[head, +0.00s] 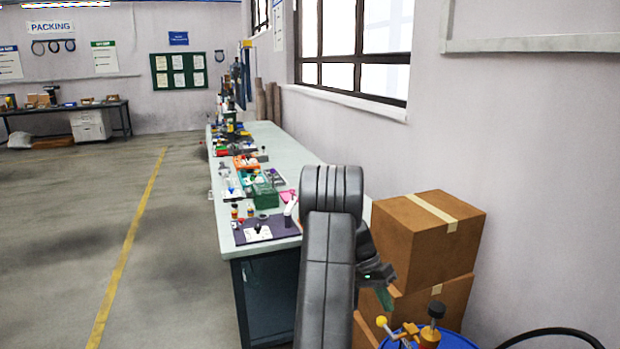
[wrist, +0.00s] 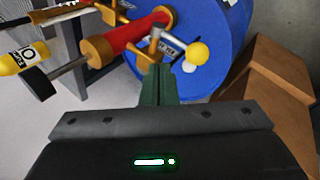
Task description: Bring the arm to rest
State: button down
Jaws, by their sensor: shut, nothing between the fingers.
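My arm stands up in the middle of the head view, in front of the workbench's right end. My gripper (head: 385,298) points down at the right of the arm, above the blue drum (head: 452,342). In the wrist view my gripper (wrist: 158,72) shows its two green fingers together, shut and empty. The brass and red pump (wrist: 130,35) lies just beyond the fingertips in that view, with the blue drum (wrist: 215,60) behind. I cannot tell whether the fingers touch the pump. A yellow ball knob (wrist: 198,54) shows right of the fingertips.
Cardboard boxes (head: 425,235) are stacked between the drum and the wall. The long workbench (head: 285,150) carries many small items and a dark mat (head: 275,232). A black hose (head: 550,331) arches at lower right. The floor (head: 180,260) left of the bench is clear.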

jog(key=shift+s+d+r+t+y+b, duration=0.15)
jog(key=shift+s+r+t+y+b, duration=0.1)
jog(key=shift+s+t+b, duration=0.2)
jog(key=shift+s+d+r+t+y+b, duration=0.15)
jog(key=shift+s+r+t+b, duration=0.15)
jog(key=shift+t, duration=0.25)
jog(key=shift+a+f, duration=0.1)
